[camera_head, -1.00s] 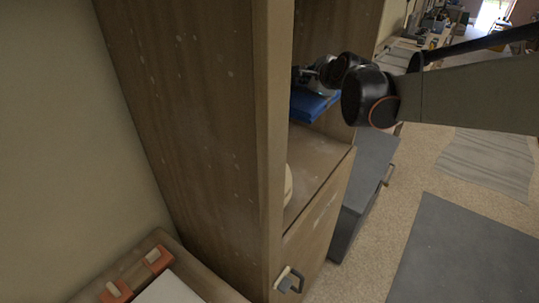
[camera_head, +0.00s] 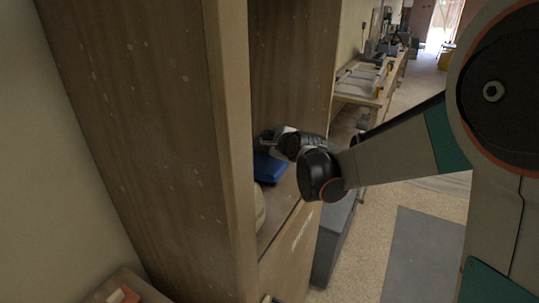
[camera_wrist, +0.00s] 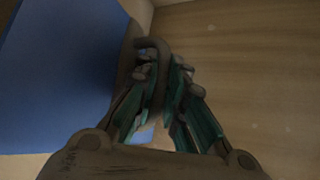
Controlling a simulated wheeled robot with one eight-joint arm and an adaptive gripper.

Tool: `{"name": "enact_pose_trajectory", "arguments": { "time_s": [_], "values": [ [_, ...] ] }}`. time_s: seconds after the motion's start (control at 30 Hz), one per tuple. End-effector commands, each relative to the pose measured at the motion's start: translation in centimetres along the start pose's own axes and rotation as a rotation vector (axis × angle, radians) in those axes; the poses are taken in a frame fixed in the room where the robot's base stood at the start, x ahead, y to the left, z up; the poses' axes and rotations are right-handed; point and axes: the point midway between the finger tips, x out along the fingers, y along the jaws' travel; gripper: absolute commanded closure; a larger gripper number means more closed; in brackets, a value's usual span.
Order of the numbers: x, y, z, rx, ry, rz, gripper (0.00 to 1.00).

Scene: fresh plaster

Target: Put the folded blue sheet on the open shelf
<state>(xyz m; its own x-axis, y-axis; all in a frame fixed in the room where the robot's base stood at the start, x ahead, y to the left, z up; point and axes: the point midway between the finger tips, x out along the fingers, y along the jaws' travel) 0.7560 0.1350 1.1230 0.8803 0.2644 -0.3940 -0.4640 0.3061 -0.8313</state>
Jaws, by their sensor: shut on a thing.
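The folded blue sheet (camera_head: 268,168) is inside the opening of the wooden cabinet, close above the open shelf (camera_head: 280,216). I cannot tell whether it touches the shelf board. My gripper (camera_head: 266,141) reaches in from the right and is shut on the sheet. In the wrist view the fingers (camera_wrist: 158,75) are close together, and the blue sheet (camera_wrist: 60,75) fills the left side. The far part of the sheet is hidden by the cabinet's side panel in the head view.
A pale rounded object (camera_head: 259,207) stands on the shelf near the front post, partly hidden. The tall cabinet side (camera_head: 140,130) bounds the left. A grey cabinet (camera_head: 333,238) stands beyond. A workbench (camera_head: 365,82) is farther back, and open floor lies right.

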Motion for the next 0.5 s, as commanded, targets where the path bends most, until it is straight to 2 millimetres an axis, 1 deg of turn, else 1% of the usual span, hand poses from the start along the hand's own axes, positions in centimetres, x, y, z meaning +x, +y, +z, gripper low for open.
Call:
{"name": "enact_pose_trajectory", "arguments": {
  "time_s": [0.13,0.3,0.4,0.5],
  "values": [
    [0.6,1.2,-0.6,0.000,0.000,-0.001,1.00],
    [1.6,3.2,-1.5,0.000,0.000,-0.001,1.00],
    [1.7,3.6,-1.7,0.000,0.000,-0.001,1.00],
    [1.6,3.5,-1.6,0.000,0.000,-0.001,1.00]
  ]
}}
